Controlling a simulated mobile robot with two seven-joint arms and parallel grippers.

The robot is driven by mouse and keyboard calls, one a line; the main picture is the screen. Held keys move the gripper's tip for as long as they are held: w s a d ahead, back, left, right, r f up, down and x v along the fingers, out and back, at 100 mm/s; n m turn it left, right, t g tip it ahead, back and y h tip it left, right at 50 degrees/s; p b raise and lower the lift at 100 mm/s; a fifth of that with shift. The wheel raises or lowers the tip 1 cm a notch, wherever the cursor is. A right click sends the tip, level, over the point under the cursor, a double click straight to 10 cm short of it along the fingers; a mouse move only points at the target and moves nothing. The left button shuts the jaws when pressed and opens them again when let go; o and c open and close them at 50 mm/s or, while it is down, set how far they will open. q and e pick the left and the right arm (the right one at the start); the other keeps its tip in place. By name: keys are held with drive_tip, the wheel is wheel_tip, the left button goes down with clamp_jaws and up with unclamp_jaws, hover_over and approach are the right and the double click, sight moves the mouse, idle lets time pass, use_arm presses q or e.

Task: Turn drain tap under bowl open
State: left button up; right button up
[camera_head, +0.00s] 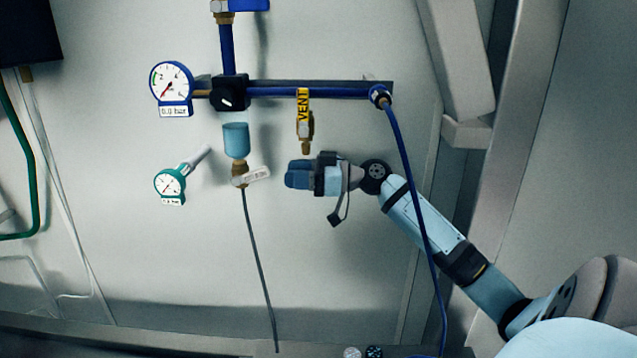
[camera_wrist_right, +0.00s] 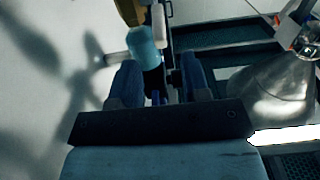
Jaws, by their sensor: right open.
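The light blue bowl (camera_head: 236,140) hangs under the dark blue pipe in the head view. Below it is a brass drain tap (camera_head: 238,170) with a white lever (camera_head: 258,174) pointing right, nearly level and slightly raised. A thin dark hose runs down from the tap. My right gripper (camera_head: 288,176) is to the right of the lever, pointing left, with a small gap between them in the picture. In the right wrist view my right gripper (camera_wrist_right: 160,77) is open. A blue cylinder that looks like the bowl (camera_wrist_right: 145,48) shows beyond and between its fingers. My left gripper is not in view.
A brass vent valve with a yellow VENT handle (camera_head: 303,105) hangs just above my right gripper. A large blue gauge (camera_head: 172,85) and a small green gauge (camera_head: 170,185) are left of the bowl. A blue hose (camera_head: 408,160) hangs across my right arm in the picture.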

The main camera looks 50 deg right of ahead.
drive_tip(key=b+v, duration=0.1)
drive_tip(key=v, duration=0.4)
drive_tip(key=shift+s+d, duration=0.15)
